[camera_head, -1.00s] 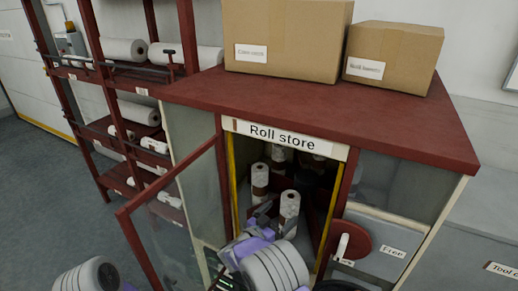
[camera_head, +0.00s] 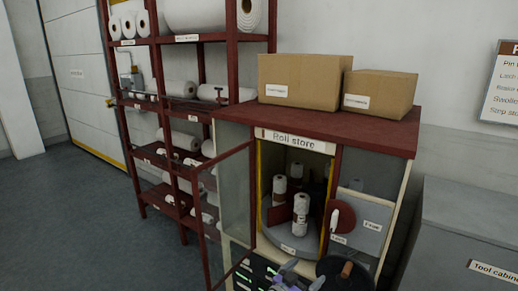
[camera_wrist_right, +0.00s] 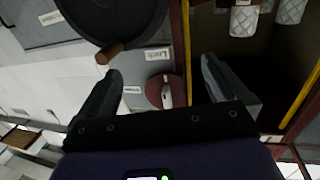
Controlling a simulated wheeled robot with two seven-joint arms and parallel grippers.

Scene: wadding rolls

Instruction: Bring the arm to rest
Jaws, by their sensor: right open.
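My right gripper (camera_head: 290,274) is at the bottom edge of the head view, in front of and below the open front of the roll store cabinet (camera_head: 318,121). In the right wrist view its two fingers (camera_wrist_right: 160,72) stand wide apart with nothing between them. My left gripper is not in view. Inside the cabinet, white rolls (camera_head: 300,215) stand upright on a round turntable (camera_head: 290,243). Two rolls also show at the top of the right wrist view (camera_wrist_right: 243,18).
The cabinet's glazed door (camera_head: 228,215) stands open on the left. A dark round disc with a brown knob (camera_head: 345,271) is close right of my gripper. Two cardboard boxes (camera_head: 305,82) sit on top. A shelf rack (camera_head: 182,130) and tool cabinet (camera_head: 465,235) flank it.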

